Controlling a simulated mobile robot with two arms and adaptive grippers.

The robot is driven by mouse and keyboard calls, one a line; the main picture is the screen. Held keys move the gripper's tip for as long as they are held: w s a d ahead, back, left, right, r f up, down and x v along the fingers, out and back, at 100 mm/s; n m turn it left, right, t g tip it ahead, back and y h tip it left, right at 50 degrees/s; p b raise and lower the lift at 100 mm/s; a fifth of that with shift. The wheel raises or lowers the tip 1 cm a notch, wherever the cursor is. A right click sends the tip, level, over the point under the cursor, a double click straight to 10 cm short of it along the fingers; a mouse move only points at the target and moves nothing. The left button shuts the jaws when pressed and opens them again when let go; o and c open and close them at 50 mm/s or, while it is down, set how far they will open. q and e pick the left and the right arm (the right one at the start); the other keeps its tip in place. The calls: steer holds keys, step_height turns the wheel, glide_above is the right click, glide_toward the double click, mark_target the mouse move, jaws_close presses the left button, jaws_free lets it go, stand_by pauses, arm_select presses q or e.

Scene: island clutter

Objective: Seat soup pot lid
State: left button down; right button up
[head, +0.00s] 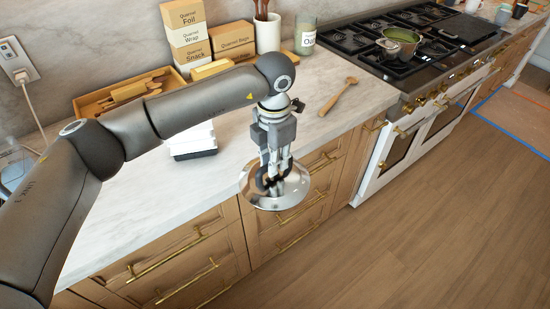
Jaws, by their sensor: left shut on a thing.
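My left gripper (273,182) points down and is shut on the soup pot lid (292,199), a shiny round steel lid. It holds the lid by its top, in front of the counter's edge and the wooden drawers. The lid looks about level, and the grip itself is partly hidden by the fingers. The soup pot (400,44) stands on the stove at the upper right, uncovered, with green contents showing. The lid is well apart from the pot. My right gripper is not in view.
The stove (386,60) has black grates. A wooden spoon (338,96) lies on the marble counter (225,180). Stacked boxes (187,32), a utensil crock (267,33) and a jar (305,36) stand at the back. A wooden tray (92,103) is at left.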

mark_target(250, 196)
arm_select(q)
steer(key=shift+s+a+f+m, duration=0.3)
steer(key=shift+a+f+m, duration=0.1)
steer(key=shift+a+m, duration=0.15)
steer(key=shift+s+a+f+m, duration=0.25)
steer(key=shift+a+f+m, duration=0.2)
steer(key=shift+m, duration=0.1)
steer(key=s+a+f+m, duration=0.1)
steer(key=s+a+m, duration=0.1)
steer(key=m, duration=0.1)
steer(key=s+a+f+m, duration=0.1)
steer(key=s, duration=0.1)
steer(key=shift+a+f+m, duration=0.3)
steer(key=shift+a+m, duration=0.05)
steer(key=shift+m, duration=0.05)
steer(key=s+a+f+m, duration=1)
steer(key=s+m, duration=0.4)
steer(key=m, duration=0.4)
steer(key=shift+a+f+m, duration=0.25)
steer(key=shift+a+m, duration=0.05)
steer(key=shift+a, duration=0.6)
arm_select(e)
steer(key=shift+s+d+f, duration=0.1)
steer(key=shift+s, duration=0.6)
